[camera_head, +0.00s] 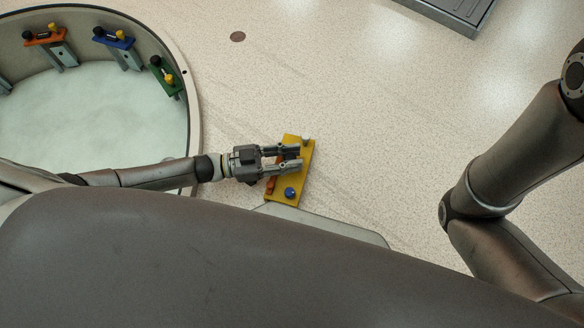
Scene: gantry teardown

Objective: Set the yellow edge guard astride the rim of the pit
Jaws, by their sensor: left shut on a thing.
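The yellow edge guard (298,178) is a flat yellow plate with a blue knob near its lower end, a grey peg at its upper end and an orange part along its left side. My left gripper (295,158) reaches across it from the left, shut on a dark part in the middle of the guard. The fingers hide some of that part. The guard is to the right of the pit, apart from its rim (194,120). I cannot tell how high it is above the floor. My right arm shows at the right, but its gripper is out of view.
The round pit has a pale floor (95,110). Orange (43,37), blue (113,39) and green (163,77) pieces with knobs stand along its inner wall. A grey platform (452,12) is at the top right.

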